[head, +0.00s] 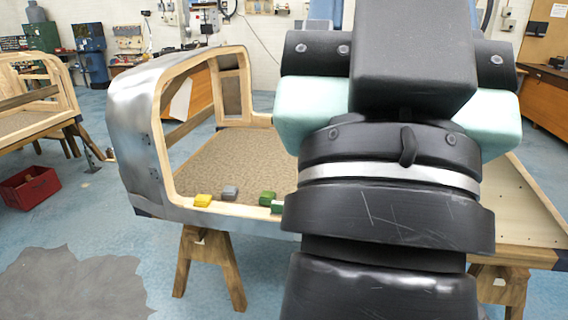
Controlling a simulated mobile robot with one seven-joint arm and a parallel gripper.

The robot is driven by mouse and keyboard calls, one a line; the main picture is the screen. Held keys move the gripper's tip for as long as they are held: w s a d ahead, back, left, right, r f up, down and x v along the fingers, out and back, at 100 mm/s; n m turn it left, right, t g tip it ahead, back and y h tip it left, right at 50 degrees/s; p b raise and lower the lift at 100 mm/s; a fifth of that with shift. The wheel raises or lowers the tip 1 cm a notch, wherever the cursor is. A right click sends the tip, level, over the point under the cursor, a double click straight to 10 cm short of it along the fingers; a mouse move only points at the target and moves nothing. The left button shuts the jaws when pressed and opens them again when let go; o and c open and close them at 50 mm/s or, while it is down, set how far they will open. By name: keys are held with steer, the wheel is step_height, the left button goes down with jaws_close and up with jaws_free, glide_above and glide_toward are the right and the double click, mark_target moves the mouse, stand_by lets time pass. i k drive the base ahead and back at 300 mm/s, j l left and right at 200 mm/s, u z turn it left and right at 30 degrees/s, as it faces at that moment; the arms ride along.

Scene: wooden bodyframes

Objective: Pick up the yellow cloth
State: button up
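The yellow cloth (203,200) shows as a small yellow folded block on the front wooden edge of the bodyframe (180,215), at its left end. A grey block-like piece (230,192) lies just right of it, and a green one (267,198) further right. My arm fills the middle and right of the head view, close to the camera and right of the cloth. My gripper's fingers do not show. Nothing touches the cloth from above.
The bodyframe has a metal-clad arch at left and a brown textured floor (235,155), on wooden trestles (208,265). My arm hides much of its right part. A red crate (30,187) stands on the blue floor at left. Open floor lies in front.

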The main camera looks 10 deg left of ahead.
mark_target(202, 201)
steer(key=i+j+z, duration=0.1)
steer(key=i+j, duration=0.65)
steer(key=j, duration=0.15)
steer(key=l+z, duration=0.05)
